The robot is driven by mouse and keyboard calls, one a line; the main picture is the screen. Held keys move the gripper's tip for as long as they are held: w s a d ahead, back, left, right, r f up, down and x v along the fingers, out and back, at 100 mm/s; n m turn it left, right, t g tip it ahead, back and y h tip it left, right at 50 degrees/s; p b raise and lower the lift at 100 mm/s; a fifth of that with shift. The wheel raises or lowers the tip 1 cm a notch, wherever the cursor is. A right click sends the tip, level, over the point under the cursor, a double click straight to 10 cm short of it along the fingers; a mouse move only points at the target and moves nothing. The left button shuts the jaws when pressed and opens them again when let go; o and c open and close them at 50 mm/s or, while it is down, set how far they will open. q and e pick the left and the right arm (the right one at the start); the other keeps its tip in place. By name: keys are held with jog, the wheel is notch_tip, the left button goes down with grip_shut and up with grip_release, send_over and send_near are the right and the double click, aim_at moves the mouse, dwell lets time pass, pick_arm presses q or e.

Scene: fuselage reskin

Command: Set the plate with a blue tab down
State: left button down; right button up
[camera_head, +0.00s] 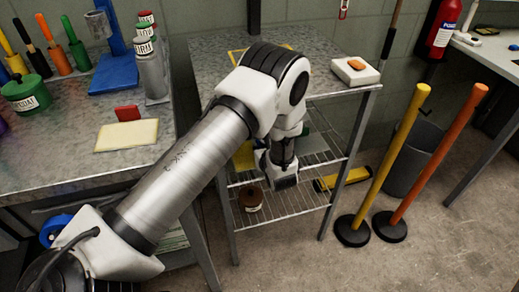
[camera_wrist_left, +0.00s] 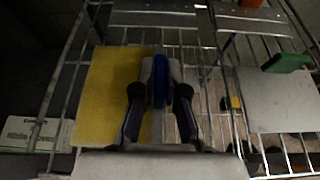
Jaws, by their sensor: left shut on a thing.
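My left gripper (camera_head: 285,182) reaches down past the front of a metal stand, at the level of its upper wire shelf. In the left wrist view the gripper (camera_wrist_left: 158,100) is shut on an upright blue tab (camera_wrist_left: 159,78). A yellow plate (camera_wrist_left: 103,92) shows at the tab's left, partly covered by the fingers; its edge also shows in the head view (camera_head: 243,156). Whether the plate touches the wire shelf (camera_wrist_left: 186,130) under it, I cannot tell. My right gripper is not in view.
A grey plate (camera_wrist_left: 275,100) with a green tab (camera_wrist_left: 286,63) lies to the right on the rack. The stand's steel top (camera_head: 215,65) is above. A brown-lidded jar (camera_head: 250,197) sits on the lower shelf. Yellow (camera_head: 385,165) and orange (camera_head: 436,155) posts stand right.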

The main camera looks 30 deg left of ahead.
pick_arm(q)
jog(key=shift+f, duration=0.6)
jog(key=c, duration=1.2)
grip_release()
